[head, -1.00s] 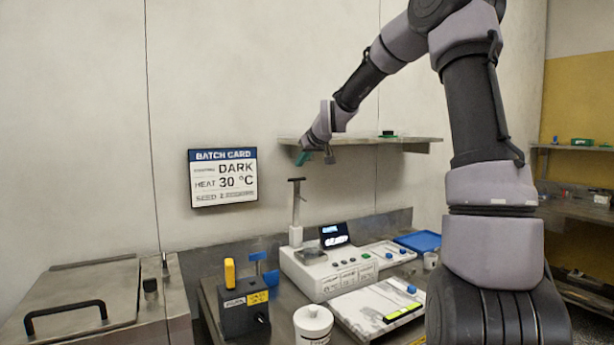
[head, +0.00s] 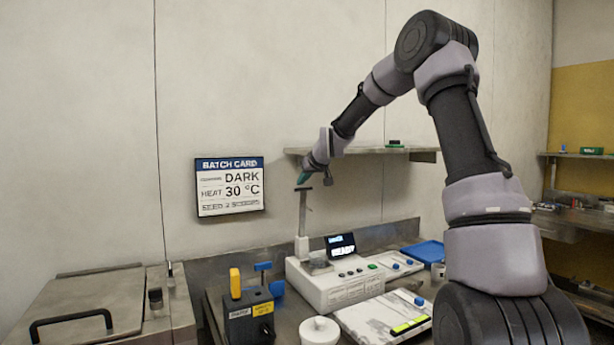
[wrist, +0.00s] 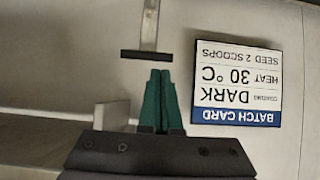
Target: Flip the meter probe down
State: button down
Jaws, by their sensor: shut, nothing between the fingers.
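The meter probe (head: 303,213) stands upright as a thin grey post with a dark crossbar on top, at the left end of the white meter (head: 335,285). The meter's small dark screen (head: 341,245) is lit. My gripper (head: 303,179) has teal fingers and is shut and empty, just above the crossbar in the head view. In the wrist view, the shut fingertips (wrist: 160,76) are close to the dark crossbar (wrist: 147,54), with the post (wrist: 150,25) beyond it. I cannot tell whether they touch.
A wall shelf (head: 365,152) is behind my wrist. The batch card (head: 230,187) hangs to the left. A dark box (head: 249,318) with yellow and blue handles, a white jar (head: 319,331) and a pale slab (head: 385,317) crowd the counter by the meter. A blue tray (head: 426,251) lies behind.

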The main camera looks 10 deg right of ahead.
jog(key=shift+x, duration=1.8)
jog(key=shift+s, duration=0.2)
